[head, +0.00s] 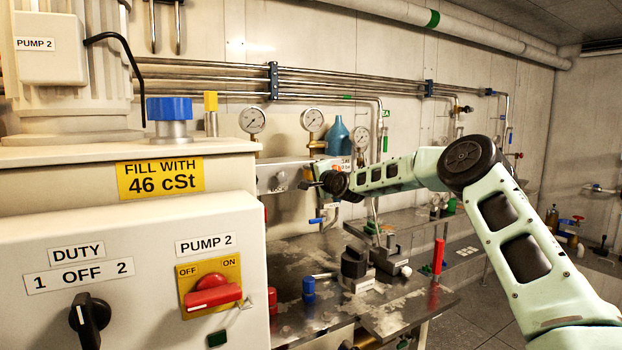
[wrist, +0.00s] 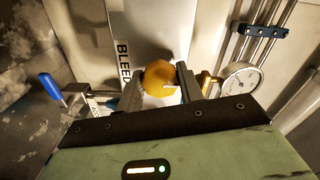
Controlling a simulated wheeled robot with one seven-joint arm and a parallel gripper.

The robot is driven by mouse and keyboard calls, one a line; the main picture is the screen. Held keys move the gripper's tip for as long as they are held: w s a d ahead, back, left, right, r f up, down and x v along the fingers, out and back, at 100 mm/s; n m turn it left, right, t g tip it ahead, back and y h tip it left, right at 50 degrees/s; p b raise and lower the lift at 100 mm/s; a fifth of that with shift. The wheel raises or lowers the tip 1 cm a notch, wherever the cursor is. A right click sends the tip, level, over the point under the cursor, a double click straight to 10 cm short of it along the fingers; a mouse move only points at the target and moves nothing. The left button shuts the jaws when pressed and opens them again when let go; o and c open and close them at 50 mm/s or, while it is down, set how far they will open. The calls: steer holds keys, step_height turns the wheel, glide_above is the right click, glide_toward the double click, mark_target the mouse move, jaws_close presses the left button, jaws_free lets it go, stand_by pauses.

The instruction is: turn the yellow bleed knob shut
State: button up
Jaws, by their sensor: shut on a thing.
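The yellow bleed knob (wrist: 160,76) is round and sits between the two fingers of my gripper (wrist: 159,84) in the wrist view. My gripper is shut on it, one finger on each side. A white label reading "BLEED" (wrist: 123,62) is partly visible to the left of the knob, cut by the finger. In the head view my gripper (head: 316,184) reaches left to the panel below the gauges. The knob cannot be made out there.
A pressure gauge (wrist: 243,82) with a brass fitting stands close to the right of my gripper. A blue-handled lever (wrist: 50,87) is to its left. In the head view a large pump cabinet (head: 130,270) fills the left, and a metal bench (head: 400,312) lies below my arm.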

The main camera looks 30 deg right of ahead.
steer(key=shift+f, duration=0.1)
stand_by(0.3)
steer(key=o, duration=1)
steer(key=s+b, duration=0.3)
steer(key=s, duration=1.4)
steer(key=shift+s+d, duration=0.25)
steer(key=shift+d, duration=0.1)
